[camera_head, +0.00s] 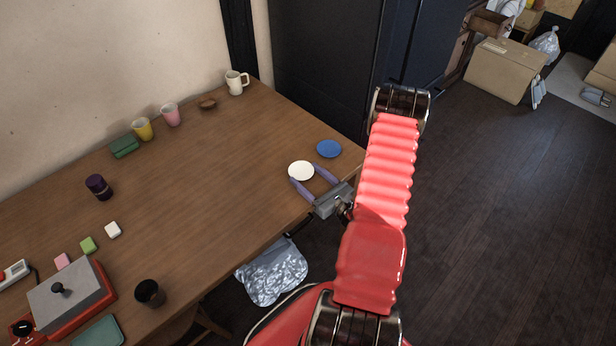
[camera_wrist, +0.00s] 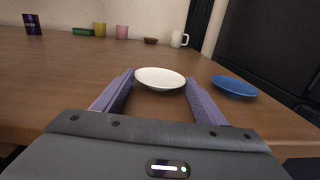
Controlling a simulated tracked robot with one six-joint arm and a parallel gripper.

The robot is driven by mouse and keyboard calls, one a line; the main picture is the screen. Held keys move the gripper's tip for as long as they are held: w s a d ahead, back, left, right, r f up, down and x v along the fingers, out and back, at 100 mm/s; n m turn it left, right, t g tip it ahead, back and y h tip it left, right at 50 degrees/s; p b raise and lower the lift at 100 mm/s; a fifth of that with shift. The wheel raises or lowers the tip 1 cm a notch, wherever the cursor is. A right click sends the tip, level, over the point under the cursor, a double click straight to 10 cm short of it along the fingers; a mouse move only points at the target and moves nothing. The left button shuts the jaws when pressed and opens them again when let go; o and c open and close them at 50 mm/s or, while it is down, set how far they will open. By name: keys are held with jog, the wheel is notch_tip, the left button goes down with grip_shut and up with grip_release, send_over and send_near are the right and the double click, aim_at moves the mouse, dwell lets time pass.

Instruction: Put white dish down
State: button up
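The white dish (camera_head: 301,170) is a small round plate near the right front edge of the wooden table (camera_head: 190,190). In the wrist view the dish (camera_wrist: 160,78) lies between the far ends of my gripper's two purple fingers. My gripper (camera_head: 313,180) reaches in over the table edge, with its fingers spread on either side of the dish. In the wrist view the gripper (camera_wrist: 158,92) shows a gap between the fingers and the dish rim looks very close to the fingertips. I cannot tell whether they touch it, or whether the dish rests on the table.
A blue plate (camera_head: 328,149) lies just right of the dish. A white mug (camera_head: 237,82), brown bowl (camera_head: 208,104), pink cup (camera_head: 171,115), yellow cup (camera_head: 142,129) and green box (camera_head: 124,146) stand along the back. The table middle is clear.

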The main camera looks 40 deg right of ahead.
jog(key=o, duration=0.5)
jog(key=shift+s, duration=0.1)
jog(key=shift+s+a, duration=0.2)
jog(key=shift+s, duration=6.6)
